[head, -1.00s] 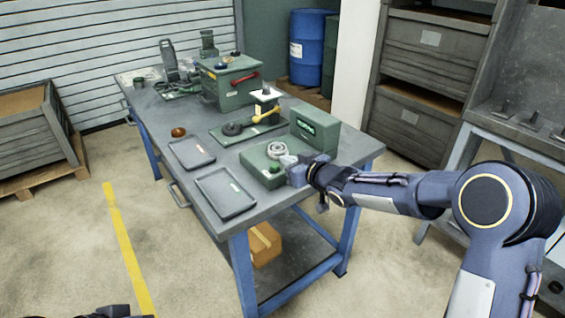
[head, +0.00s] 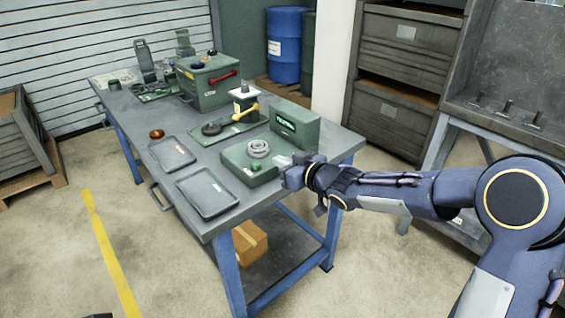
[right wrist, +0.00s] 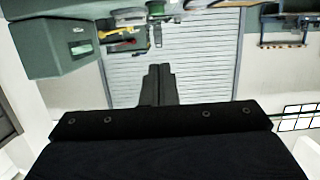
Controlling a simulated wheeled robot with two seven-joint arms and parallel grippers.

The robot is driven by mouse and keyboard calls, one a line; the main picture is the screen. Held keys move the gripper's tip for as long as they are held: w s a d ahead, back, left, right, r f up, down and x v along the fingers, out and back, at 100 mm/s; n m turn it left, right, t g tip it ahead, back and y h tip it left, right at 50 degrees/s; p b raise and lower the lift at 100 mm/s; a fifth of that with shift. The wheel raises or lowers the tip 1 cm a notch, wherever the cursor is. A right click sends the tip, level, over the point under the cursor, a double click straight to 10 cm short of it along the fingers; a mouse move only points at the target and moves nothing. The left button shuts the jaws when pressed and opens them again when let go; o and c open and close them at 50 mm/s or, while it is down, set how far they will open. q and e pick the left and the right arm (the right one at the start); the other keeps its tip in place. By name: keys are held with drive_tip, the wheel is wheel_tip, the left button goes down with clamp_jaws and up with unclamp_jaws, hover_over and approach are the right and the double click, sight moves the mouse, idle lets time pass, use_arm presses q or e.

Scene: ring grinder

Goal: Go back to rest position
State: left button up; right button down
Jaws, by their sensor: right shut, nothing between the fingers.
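My right gripper (head: 286,172) is at the right edge of the workbench, close beside the green ring grinder (head: 250,168). In the right wrist view its fingers (right wrist: 158,84) are together with nothing between them. A grey metal ring (head: 259,148) sits on top of the grinder's base, with a green button (head: 257,166) in front of it. The grinder's taller green housing (head: 296,124) stands behind. I cannot tell whether the gripper touches the grinder. My left gripper is not in view; only a dark bit of my left arm shows at the bottom left.
The workbench (head: 225,225) also carries two grey trays (head: 208,190), a brown round item (head: 157,134), a device with a yellow lever (head: 245,113) and a green box with a red handle (head: 215,82). A shelf stands at the right.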

drive_tip(key=s+d+r+m+g+h+p, duration=0.2)
drive_tip(key=s+d+m+h, duration=0.45)
drive_tip(key=s+d, duration=1.05)
drive_tip(key=s+a+f+m+g, duration=0.1)
drive_tip(key=s+f+g, duration=0.1)
drive_tip(key=s, duration=0.8)
drive_tip(key=s+a+f+m+g+y, duration=0.1)
drive_tip(key=s+f+g, duration=0.1)
drive_tip(key=s, duration=0.9)
drive_tip(key=shift+a+f+g, duration=0.15)
drive_tip(key=shift+f+g, duration=0.2)
drive_tip(key=shift+g, duration=0.05)
idle(3.8)
